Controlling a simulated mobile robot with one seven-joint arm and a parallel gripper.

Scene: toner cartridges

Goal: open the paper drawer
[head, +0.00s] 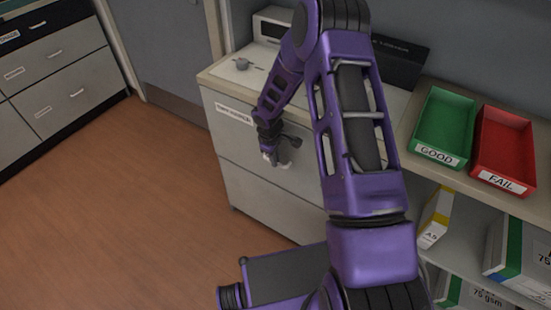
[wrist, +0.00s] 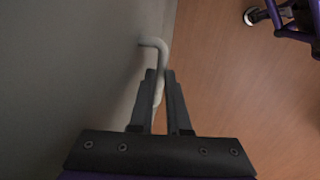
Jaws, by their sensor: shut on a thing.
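The pale grey cabinet under the counter has a labelled upper drawer (head: 234,135); its label is too small to read surely. Its front looks about flush with the drawer front below. My gripper (head: 272,158) is low at this front, at the end of my purple arm. In the wrist view, the two dark fingers of my gripper (wrist: 160,76) are shut on the pale bar handle (wrist: 155,43), one finger on each side. The handle's bent end shows past the fingertips. The drawer face (wrist: 70,70) fills the left of the wrist view. My arm hides part of the cabinet.
A lower drawer (head: 255,195) is beneath. A green tray marked GOOD (head: 421,119) and a red tray marked FAIL (head: 481,140) stand on the right counter, above shelves with paper packs (head: 436,222). The brown floor (head: 130,200) in front is clear.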

